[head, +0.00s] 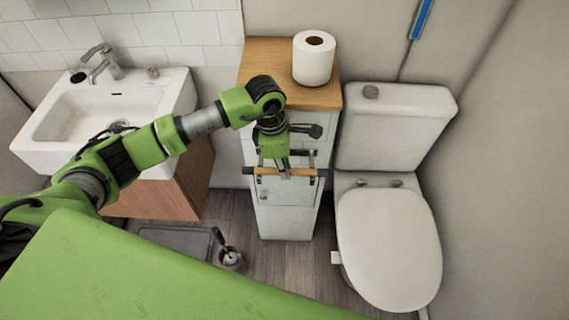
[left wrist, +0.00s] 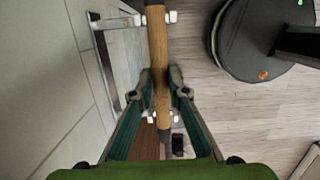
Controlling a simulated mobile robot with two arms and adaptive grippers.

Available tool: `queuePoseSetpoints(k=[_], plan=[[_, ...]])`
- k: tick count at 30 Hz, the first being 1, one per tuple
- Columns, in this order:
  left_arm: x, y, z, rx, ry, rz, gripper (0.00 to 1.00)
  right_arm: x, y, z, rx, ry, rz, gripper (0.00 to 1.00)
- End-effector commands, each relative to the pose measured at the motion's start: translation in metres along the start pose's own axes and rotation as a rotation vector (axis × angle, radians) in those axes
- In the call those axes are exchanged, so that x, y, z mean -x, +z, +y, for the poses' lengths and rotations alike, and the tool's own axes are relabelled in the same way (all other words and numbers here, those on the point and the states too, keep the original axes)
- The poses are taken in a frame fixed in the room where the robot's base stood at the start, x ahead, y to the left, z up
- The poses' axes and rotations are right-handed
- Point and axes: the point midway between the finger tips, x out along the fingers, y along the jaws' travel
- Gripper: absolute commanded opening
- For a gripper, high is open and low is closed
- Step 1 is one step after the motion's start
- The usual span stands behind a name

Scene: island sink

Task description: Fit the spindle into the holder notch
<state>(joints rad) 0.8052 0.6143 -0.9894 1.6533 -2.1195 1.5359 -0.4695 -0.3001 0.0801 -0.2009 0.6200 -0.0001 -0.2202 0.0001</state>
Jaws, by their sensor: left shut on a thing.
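The spindle (head: 303,172) is a wooden rod with dark ends, held roughly level in front of the white cabinet. My left gripper (head: 283,168) is shut on its middle. In the left wrist view the spindle (left wrist: 157,45) runs between the two fingertips (left wrist: 161,88). The metal holder (head: 312,157) is fixed to the cabinet front, with an arm near each end of the spindle. In the left wrist view, pale tips of the holder (left wrist: 107,45) show on both sides of the rod. I cannot tell whether the spindle sits in the notch. My right gripper is out of view.
A toilet paper roll (head: 313,62) stands on the cabinet's wooden top (head: 265,60). The toilet (head: 388,235) is close on the right, and the sink (head: 105,110) is on the left.

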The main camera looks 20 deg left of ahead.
Motion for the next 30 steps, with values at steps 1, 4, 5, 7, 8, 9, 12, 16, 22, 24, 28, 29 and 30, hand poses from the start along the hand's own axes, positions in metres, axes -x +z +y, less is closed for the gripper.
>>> queuePoseSetpoints(k=[1, 4, 5, 7, 8, 9, 12, 16, 22, 24, 28, 29, 30], plan=[[0.000, 0.000, 0.001, 0.000, 0.002, -0.001, 0.00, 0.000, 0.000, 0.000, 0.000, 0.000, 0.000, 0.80], [0.000, 0.000, 0.001, 0.000, 0.002, -0.001, 0.00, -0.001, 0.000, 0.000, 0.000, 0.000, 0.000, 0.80], [0.000, 0.000, 0.001, 0.000, 0.002, -0.001, 0.00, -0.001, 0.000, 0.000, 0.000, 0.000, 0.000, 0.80], [-0.002, 0.000, 0.001, 0.000, 0.002, 0.000, 0.00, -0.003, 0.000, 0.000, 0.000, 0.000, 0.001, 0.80], [-0.003, -0.001, 0.001, 0.000, 0.002, 0.000, 0.00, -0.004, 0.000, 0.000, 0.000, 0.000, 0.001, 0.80], [-0.004, -0.001, 0.001, 0.000, 0.002, 0.000, 0.00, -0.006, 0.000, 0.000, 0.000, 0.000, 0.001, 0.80], [-0.002, -0.001, 0.001, 0.000, 0.002, 0.000, 0.32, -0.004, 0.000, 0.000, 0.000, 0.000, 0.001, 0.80], [-0.002, -0.001, 0.001, 0.001, 0.002, 0.000, 0.32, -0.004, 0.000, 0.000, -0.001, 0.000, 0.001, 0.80], [-0.001, 0.000, 0.001, 0.001, 0.002, 0.000, 0.32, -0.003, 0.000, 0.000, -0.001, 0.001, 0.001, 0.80], [0.002, 0.000, 0.001, 0.001, 0.002, 0.000, 0.32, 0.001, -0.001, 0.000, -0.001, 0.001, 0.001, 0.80], [0.018, 0.000, 0.003, 0.000, 0.008, -0.001, 0.32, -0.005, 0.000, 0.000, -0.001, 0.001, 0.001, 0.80], [0.023, 0.000, 0.002, -0.001, 0.007, -0.001, 0.32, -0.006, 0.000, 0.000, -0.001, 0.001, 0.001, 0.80], [0.032, 0.000, 0.003, -0.001, 0.009, -0.001, 0.32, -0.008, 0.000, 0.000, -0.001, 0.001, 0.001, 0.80]])
